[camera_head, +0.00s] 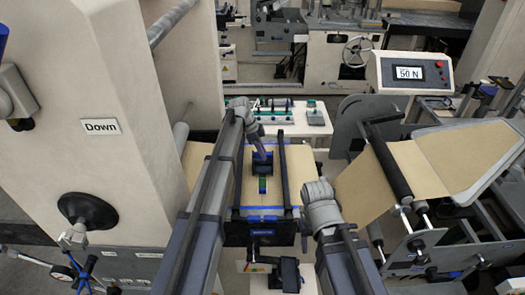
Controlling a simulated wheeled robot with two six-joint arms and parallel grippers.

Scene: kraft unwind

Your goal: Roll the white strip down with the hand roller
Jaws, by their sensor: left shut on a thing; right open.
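My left gripper (262,152) reaches over the kraft-brown web on the splice table (299,160). It is shut on a small dark blue tool, which appears to be the hand roller (263,166). The roller is low over the web; I cannot tell whether it touches. A small green piece (262,185) shows just in front of it. I cannot make out the white strip clearly; the roller and arm may cover part of it. My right gripper (304,239) is open beside the front right corner of the table, small and partly hidden by its own wrist.
A brown paper web runs over a dark roller (386,163) at right. A display reading 50 N (409,73) stands behind it. A white bench with small tools (312,117) is beyond the table. A tall machine panel labelled Down (101,127) blocks the left.

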